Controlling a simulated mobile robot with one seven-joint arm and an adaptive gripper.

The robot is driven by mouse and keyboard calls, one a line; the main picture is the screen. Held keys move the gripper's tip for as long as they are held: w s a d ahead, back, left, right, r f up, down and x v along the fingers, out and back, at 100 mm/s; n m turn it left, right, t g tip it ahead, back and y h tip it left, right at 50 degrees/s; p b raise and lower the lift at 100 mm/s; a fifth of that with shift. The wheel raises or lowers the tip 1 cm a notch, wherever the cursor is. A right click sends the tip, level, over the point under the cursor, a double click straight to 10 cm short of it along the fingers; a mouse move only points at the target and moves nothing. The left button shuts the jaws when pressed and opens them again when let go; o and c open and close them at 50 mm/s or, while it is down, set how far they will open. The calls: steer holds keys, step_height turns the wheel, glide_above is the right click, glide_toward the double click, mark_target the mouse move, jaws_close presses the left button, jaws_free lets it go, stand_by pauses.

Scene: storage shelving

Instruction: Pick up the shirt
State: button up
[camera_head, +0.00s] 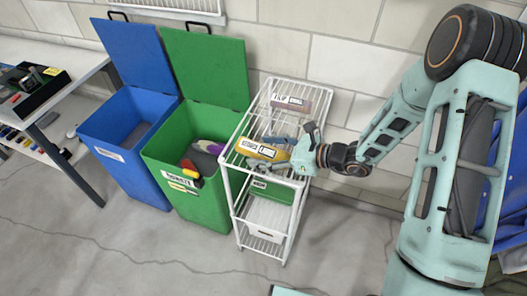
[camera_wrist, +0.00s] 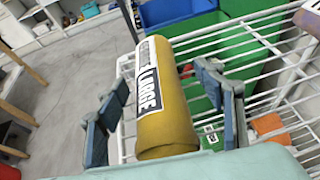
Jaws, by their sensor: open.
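A yellow rolled bundle, which looks like the shirt (camera_head: 258,148), lies on the top shelf of the white wire rack (camera_head: 229,166). It has a white label, reading "LARGE" in the wrist view (camera_wrist: 170,128). My gripper (camera_head: 276,146) is at the shirt from the right in the head view. In the wrist view my gripper (camera_wrist: 163,100) is open, with one finger on each side of the roll. The near end of the roll lies close to the gripper's palm. I cannot tell whether the fingers touch it.
A pinkish labelled item (camera_head: 289,103) lies farther back on the same shelf. A green bin (camera_head: 186,181) with items inside and a blue bin (camera_head: 128,160) stand left, lids up. Lower shelves hold a green box (camera_head: 270,191) and a white one (camera_head: 265,216). Floor in front is clear.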

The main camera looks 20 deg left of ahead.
steer(key=shift+c, duration=0.2)
steer(key=c, duration=1.3)
steer(key=shift+r, duration=0.15)
